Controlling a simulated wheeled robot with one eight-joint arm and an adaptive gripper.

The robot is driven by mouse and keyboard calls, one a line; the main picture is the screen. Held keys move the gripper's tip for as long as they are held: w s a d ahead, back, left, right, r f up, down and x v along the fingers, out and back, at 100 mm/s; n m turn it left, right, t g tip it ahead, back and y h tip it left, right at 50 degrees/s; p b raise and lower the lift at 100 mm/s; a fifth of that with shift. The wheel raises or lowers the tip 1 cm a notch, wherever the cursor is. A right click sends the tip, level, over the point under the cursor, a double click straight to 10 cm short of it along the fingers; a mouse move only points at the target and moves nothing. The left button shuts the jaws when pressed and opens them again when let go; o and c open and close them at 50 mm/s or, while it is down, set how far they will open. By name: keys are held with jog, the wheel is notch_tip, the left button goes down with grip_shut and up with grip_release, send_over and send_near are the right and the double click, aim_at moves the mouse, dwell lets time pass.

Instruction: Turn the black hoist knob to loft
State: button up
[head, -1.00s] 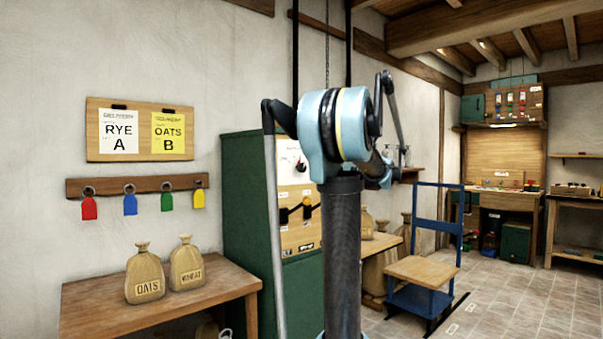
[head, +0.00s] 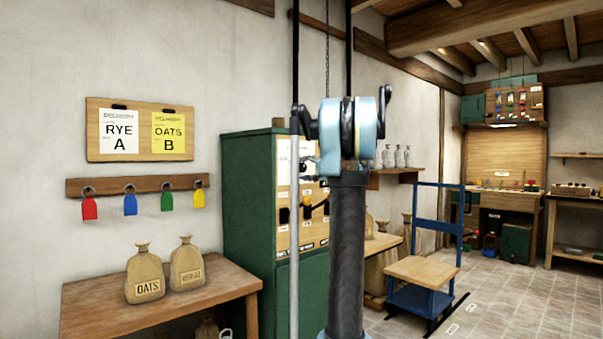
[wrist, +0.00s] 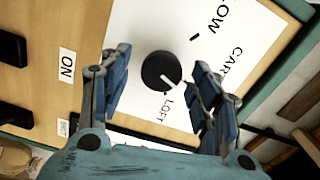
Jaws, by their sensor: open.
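The black hoist knob (wrist: 160,70) is round with a white pointer line, on a white dial plate (wrist: 140,28) in the wrist view. The pointer slants to the lower right, between the words LOFT (wrist: 168,108) and CART (wrist: 236,66). Another word, partly cut off, ends in LOW. My gripper (wrist: 163,62) is open, with one blue finger on each side of the knob. The right finger is near the pointer's end; I cannot tell if it touches. In the head view my arm covers much of the green cabinet's (head: 245,190) panel, and I cannot make out the knob.
Black switches (wrist: 12,48) and an ON label (wrist: 67,66) are on the wooden panel left of the dial. A table (head: 215,288) with OATS and WHEAT sacks stands left of the cabinet. A blue cart (head: 420,297) stands to the right, with open floor beyond.

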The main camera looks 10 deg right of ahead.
jog(key=shift+x, duration=1.45)
jog(key=c, duration=1.1)
jog(key=m, duration=0.4)
jog(key=shift+s, duration=0.1)
jog(key=shift+m, duration=1.7)
jog(key=shift+f+m, duration=0.1)
jog(key=shift+m, duration=0.2)
